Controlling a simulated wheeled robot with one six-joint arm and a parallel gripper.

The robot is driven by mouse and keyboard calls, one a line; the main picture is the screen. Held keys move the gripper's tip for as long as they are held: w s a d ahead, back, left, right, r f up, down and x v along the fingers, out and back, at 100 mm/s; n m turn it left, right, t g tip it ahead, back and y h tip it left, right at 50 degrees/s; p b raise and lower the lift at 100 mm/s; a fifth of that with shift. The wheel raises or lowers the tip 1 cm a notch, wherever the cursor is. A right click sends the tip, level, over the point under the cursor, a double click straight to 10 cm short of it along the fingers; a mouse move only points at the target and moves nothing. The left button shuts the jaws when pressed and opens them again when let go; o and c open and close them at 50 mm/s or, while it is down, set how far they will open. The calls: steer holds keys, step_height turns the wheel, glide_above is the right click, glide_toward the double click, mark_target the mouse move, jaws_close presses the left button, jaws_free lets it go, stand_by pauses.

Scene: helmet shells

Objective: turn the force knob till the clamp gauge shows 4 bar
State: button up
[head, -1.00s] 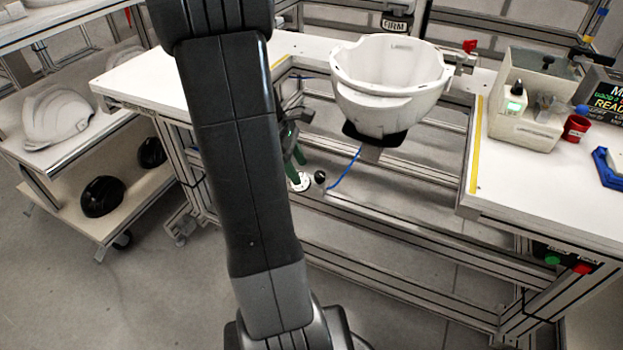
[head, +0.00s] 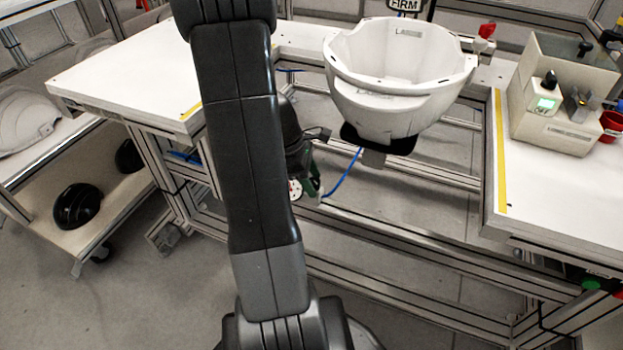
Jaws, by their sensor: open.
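A small round white dial (head: 296,189), which looks like the clamp gauge, sits low under the bench frame beside my arm. Its reading is too small to make out. My gripper (head: 314,184), with green fingers, is right beside the dial, near the end of the blue hose (head: 343,178). It is open and partly hidden behind my arm. The black round knob seen there earlier, perhaps the force knob, is now hidden at the fingers. I cannot tell whether the fingers touch it. A white helmet shell (head: 385,105) sits on a black holder (head: 378,142) above and to the right.
The bench's aluminium rails (head: 430,178) surround the gripper's place. A beige box (head: 553,132) with a small green display stands on the right worktop (head: 535,192). The left worktop (head: 125,75) is clear. A shelf cart with a black shell (head: 77,206) stands at the left.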

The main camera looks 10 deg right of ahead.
steer(key=c, duration=1)
steer(key=shift+o, duration=0.2)
steer(key=shift+r+m+p, duration=0.1)
steer(key=shift+m+p, duration=0.2)
steer(key=shift+p, duration=0.1)
steer(key=shift+w+r+m+g+p, duration=0.15)
steer(key=shift+m+g+p, duration=0.35)
steer(key=shift+m+p, duration=0.5)
steer(key=m+g+y+p, duration=0.1)
steer(key=m+p, duration=0.1)
steer(key=m, duration=0.1)
steer(key=shift+d+m+p, duration=0.1)
steer(key=shift+m+p, duration=0.2)
steer(key=shift+p, duration=0.05)
steer(key=m+y+p, duration=0.1)
steer(key=m, duration=0.1)
steer(key=m+g+y+p, duration=0.1)
steer(key=m+p, duration=0.1)
steer(key=m, duration=0.1)
steer(key=shift+w+d+f, duration=0.1)
steer(key=shift+f, duration=0.1)
steer(key=shift+m, duration=0.4)
